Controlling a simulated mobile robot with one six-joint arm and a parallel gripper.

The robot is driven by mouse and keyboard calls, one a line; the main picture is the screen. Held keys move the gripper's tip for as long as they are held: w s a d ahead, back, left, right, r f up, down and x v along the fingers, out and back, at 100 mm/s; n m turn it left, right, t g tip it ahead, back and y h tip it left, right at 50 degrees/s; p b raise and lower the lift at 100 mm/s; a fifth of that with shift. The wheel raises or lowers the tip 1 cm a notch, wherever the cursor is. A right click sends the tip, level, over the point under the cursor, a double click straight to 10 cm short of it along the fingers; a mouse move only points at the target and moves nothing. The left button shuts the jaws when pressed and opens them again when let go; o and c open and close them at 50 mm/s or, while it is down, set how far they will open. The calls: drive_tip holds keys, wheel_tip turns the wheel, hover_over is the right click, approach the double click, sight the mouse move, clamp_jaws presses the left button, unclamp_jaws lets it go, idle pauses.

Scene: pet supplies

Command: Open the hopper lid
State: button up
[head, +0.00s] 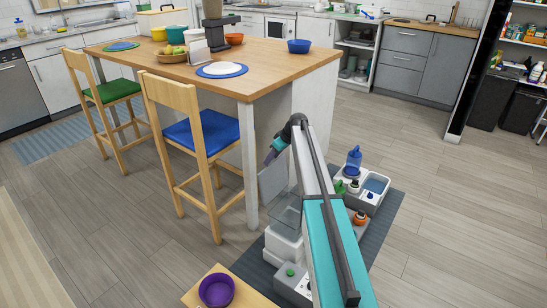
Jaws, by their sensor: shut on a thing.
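The hopper (286,216) is a clear bin on a white feeder base (283,246), standing on the dark mat beside the island. Its lid (271,186) is a pale grey panel that stands steeply up above the bin's left side. My gripper (268,160) is at the lid's upper edge, shut on it. The fingertips are small here, and the exact contact is hard to see. My arm hides the right side of the hopper and part of the feeder.
A purple bowl (216,290) sits on a wooden board at the bottom. The island (250,75) and a blue-seated stool (203,132) stand behind left. Floor at right is clear.

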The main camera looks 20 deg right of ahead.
drive_tip(key=shift+w+r, duration=0.35)
drive_tip(key=shift+r, duration=0.05)
drive_tip(key=o, duration=1.5)
drive_tip(key=shift+a+f, duration=0.1)
drive_tip(key=shift+f, duration=0.1)
drive_tip(key=shift+s, duration=0.1)
drive_tip(key=v, duration=1.3)
drive_tip(key=shift+s+r+p, duration=0.2)
drive_tip(key=shift+r+p, duration=0.15)
drive_tip(key=shift+p, duration=0.1)
